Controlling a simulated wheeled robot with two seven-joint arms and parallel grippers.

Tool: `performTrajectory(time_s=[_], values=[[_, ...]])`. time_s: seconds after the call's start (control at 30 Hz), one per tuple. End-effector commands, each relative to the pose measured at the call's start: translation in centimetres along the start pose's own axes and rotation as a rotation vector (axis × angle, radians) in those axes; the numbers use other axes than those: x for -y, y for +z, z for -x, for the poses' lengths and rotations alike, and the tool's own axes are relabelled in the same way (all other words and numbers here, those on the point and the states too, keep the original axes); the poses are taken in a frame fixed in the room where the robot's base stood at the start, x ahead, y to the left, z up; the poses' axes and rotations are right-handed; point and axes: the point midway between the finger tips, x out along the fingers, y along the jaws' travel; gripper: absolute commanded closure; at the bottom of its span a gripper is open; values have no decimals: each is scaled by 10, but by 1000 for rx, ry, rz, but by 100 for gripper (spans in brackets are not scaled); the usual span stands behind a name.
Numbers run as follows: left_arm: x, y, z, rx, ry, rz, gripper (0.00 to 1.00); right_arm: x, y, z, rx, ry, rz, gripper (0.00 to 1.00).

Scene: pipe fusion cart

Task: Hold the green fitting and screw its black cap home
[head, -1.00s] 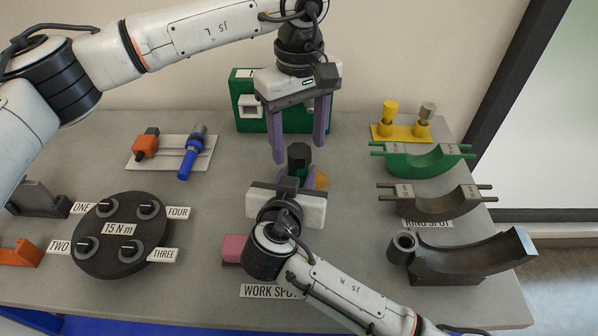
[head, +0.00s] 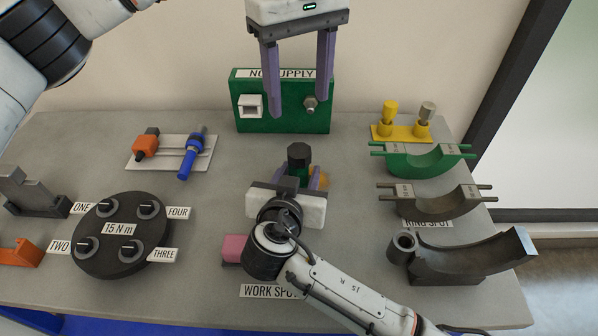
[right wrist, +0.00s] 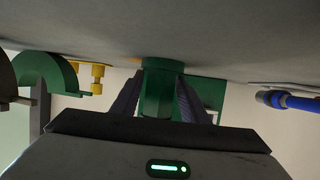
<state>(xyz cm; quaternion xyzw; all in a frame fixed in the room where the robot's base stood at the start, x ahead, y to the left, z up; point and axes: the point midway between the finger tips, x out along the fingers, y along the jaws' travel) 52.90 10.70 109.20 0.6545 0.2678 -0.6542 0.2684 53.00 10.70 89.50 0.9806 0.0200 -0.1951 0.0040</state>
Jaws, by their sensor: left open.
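My left gripper (head: 299,111) is open and empty, raised above and behind the cap, in front of the green panel.
A green panel (head: 285,119) labelled "NO SUPPLY" stands at the back. A black dial disc (head: 118,262) and a blue tool (head: 193,160) are left. A pink block (head: 234,248) sits close to my right arm. Curved saddles (head: 425,162) and a grey trough (head: 470,262) stand right.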

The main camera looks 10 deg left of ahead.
Motion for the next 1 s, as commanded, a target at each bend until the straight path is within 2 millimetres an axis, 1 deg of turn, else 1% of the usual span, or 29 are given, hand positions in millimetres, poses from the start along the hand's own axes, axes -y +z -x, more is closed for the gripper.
performTrajectory(time_s=[0.07,0.3,0.43,0.57,0.8,0.9,1.0], values=[[0,0,0,0,0,0,42,0,0,0,0,0,0,49],[0,0,0,0,0,0,42,0,0,0,0,0,0,49],[0,0,-1,0,0,0,42,1,1,8,0,-3,-2,49],[0,0,-3,0,0,0,42,1,1,28,2,-4,-5,49],[0,0,-7,0,0,0,42,1,1,76,2,-4,-5,49],[0,0,-8,0,0,0,42,1,1,90,2,-3,-3,49],[0,0,-8,0,0,0,42,0,1,99,1,-1,-1,49]])
